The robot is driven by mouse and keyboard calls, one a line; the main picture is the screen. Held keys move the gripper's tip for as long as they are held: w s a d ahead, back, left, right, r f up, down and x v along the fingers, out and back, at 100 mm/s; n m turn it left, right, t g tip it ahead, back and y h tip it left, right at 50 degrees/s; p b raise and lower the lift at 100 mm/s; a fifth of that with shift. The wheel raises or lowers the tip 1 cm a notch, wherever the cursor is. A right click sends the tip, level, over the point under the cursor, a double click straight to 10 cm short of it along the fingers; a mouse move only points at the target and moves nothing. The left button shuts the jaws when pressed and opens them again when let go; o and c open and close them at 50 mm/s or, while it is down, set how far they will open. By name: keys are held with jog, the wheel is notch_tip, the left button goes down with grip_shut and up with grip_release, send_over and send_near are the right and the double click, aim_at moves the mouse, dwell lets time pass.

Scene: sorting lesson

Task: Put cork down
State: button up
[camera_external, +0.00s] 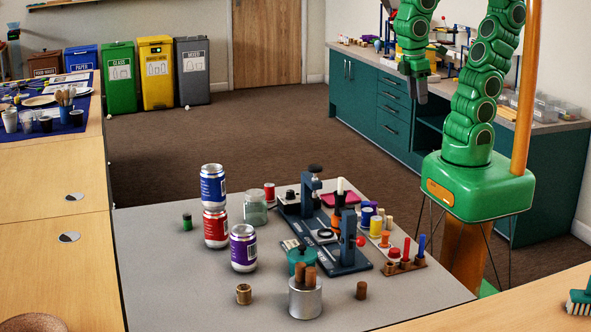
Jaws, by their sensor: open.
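A brown cork (361,290) stands upright on the grey table top (190,290), near its front edge. It is right of a silver tin (305,300) and does not touch it. Two more brown corks (310,277) stick up out of the tin. My gripper (418,97) is high at the upper right, pointing down in front of the green cabinets. It is open and I see nothing in it. It is well away from the corks.
Three cans (215,228) and a glass jar (255,210) stand left on the table. A dark clamp press (325,235) and a rack of coloured pegs (400,262) fill the middle. A small spool (243,293) stands left of the tin. The front left is clear.

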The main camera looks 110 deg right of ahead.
jog(key=shift+n, duration=0.3)
jog(key=s, duration=0.2)
jog(key=s+d+f, duration=0.1)
jog(key=s, duration=0.1)
jog(key=shift+o, duration=0.5)
